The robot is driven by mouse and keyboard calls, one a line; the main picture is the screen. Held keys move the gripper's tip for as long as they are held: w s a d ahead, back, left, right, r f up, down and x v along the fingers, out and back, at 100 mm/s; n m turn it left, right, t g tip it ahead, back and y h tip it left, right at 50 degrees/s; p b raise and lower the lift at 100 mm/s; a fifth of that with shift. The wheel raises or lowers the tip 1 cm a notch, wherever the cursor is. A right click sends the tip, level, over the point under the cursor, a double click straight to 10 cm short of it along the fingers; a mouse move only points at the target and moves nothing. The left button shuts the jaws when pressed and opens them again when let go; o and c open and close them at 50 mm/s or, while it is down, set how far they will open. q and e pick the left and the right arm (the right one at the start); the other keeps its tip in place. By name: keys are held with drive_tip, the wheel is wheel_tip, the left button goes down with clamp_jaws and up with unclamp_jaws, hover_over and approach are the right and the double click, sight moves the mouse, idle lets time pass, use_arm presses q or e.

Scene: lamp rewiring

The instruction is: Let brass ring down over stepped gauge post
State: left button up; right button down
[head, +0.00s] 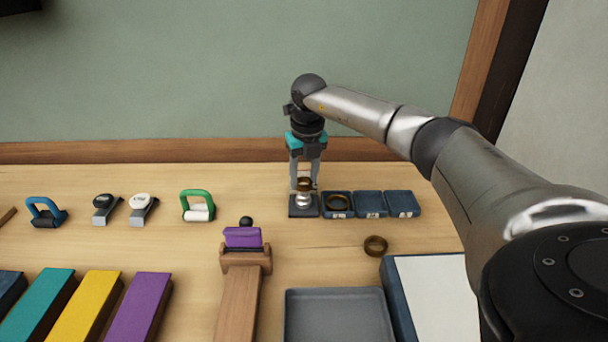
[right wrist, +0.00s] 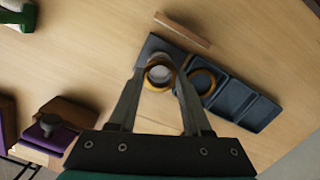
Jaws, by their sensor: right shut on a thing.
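My right gripper (head: 304,182) points straight down and is shut on a small brass ring (head: 305,185), which is held level. The silver stepped gauge post (head: 303,201) stands upright on a dark square base directly below the ring. In the right wrist view the ring (right wrist: 149,86) sits between the fingertips and its opening lines up with the pale post top (right wrist: 160,74). The ring is at the top of the post; I cannot tell whether it is just above or slightly around it. My left gripper is not in view.
Dark blue trays (head: 370,204) stand right beside the post base; the nearest holds a larger brass ring (head: 338,202). Another brass ring (head: 375,246) lies loose on the table. A grey tray (head: 335,315) and a wooden stand with a purple block (head: 243,237) are nearer the front.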

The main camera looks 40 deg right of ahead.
drive_tip(key=shift+f, duration=0.85)
idle(1.5)
drive_tip(key=shift+c, duration=1.3)
unclamp_jaws()
drive_tip(key=shift+o, duration=0.3)
drive_tip(key=shift+o, duration=1)
drive_tip(key=shift+r, duration=0.15)
wheel_tip(320, 180, up, 8)
drive_tip(key=p, duration=0.7)
